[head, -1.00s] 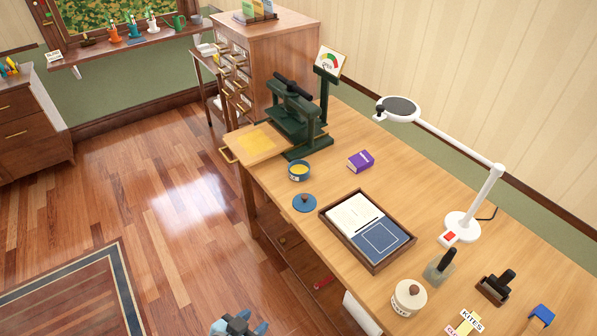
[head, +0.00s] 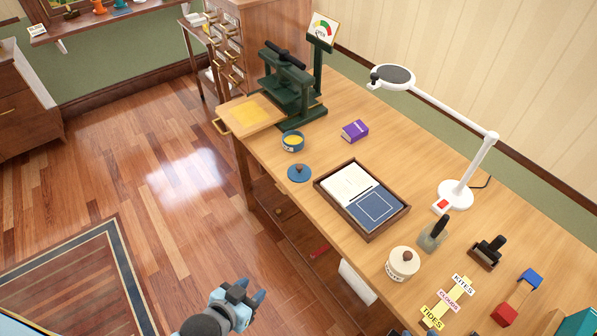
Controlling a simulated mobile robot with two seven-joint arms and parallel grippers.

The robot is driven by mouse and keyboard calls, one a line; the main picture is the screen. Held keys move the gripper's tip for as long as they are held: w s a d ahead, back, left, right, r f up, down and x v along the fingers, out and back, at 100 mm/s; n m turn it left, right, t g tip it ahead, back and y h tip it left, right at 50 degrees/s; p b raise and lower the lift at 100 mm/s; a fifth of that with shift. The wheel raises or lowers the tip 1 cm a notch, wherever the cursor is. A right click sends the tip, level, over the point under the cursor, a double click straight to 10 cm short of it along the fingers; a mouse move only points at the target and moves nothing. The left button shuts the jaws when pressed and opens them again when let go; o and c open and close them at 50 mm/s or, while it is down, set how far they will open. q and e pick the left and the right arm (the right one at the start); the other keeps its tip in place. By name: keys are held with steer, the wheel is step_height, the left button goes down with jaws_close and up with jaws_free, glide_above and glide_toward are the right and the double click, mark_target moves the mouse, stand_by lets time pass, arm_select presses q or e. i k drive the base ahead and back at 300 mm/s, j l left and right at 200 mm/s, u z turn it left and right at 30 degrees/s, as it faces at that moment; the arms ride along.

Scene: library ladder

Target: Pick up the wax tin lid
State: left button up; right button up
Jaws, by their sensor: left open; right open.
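The wax tin lid (head: 299,174) is a blue disc with a small brown knob. It lies flat on the wooden workbench (head: 272,190) near its left edge. The open wax tin (head: 292,142), blue with yellow wax inside, stands just behind it, apart from the lid.
A wooden tray (head: 375,233) with paper and a blue panel lies right of the lid. A green press (head: 290,88) stands behind the tin. A purple box (head: 355,130), a white lidded jar (head: 403,263) and a white lamp (head: 455,193) are also on the bench.

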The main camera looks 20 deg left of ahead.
mark_target(297, 173)
steer(key=j+z, duration=0.1)
steer(key=z, duration=0.8)
steer(key=j+z, duration=0.5)
steer(key=k+j+z, duration=0.2)
steer(key=j+z, duration=0.25)
steer(key=k+j+z, duration=0.2)
steer(key=j, duration=0.25)
steer(key=k+j+z, duration=0.2)
steer(key=k+j, duration=0.2)
